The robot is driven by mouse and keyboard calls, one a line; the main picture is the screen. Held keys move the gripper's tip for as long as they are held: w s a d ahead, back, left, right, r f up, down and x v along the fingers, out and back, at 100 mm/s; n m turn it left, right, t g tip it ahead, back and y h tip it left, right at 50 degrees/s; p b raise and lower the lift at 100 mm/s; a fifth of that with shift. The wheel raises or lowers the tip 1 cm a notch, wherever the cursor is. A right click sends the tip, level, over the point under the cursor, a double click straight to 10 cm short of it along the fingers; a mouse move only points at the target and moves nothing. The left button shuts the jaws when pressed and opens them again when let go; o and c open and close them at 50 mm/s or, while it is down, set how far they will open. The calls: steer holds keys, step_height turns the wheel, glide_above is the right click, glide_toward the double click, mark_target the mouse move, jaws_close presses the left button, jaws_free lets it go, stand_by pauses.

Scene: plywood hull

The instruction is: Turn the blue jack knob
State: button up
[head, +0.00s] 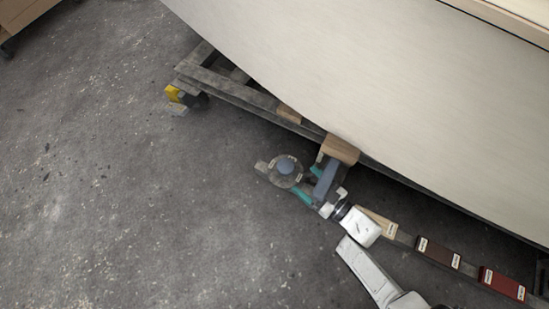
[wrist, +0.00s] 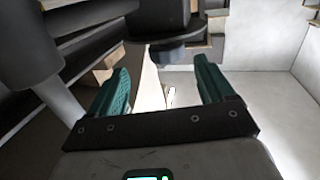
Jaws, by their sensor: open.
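The blue knob (head: 286,166) is a small round cap on a grey round plate in the head view. My gripper (head: 303,182) is just to its lower right, with its teal fingers pointing toward it. In the wrist view my gripper (wrist: 160,68) is open, its two teal fingers wide apart with nothing gripped between them. A dark round part (wrist: 175,48) lies ahead of the fingertips; its colour is too dark to tell whether it is the knob. Whether a finger touches the plate cannot be told.
The large pale hull (head: 390,90) overhangs a grey timber cradle (head: 240,94) behind. A wooden block (head: 340,149) is close to my gripper. Labelled blocks, including a red one (head: 502,283), line the lower right. Open concrete floor (head: 120,190) is at left.

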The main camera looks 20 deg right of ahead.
mark_target(281, 163)
steer(key=shift+a, duration=0.45)
steer(key=b+x, duration=0.3)
steer(key=x, duration=0.7)
steer(key=shift+w+a+r, duration=0.15)
steer(key=shift+w, duration=0.1)
steer(key=c, duration=1)
steer(key=shift+o, duration=0.2)
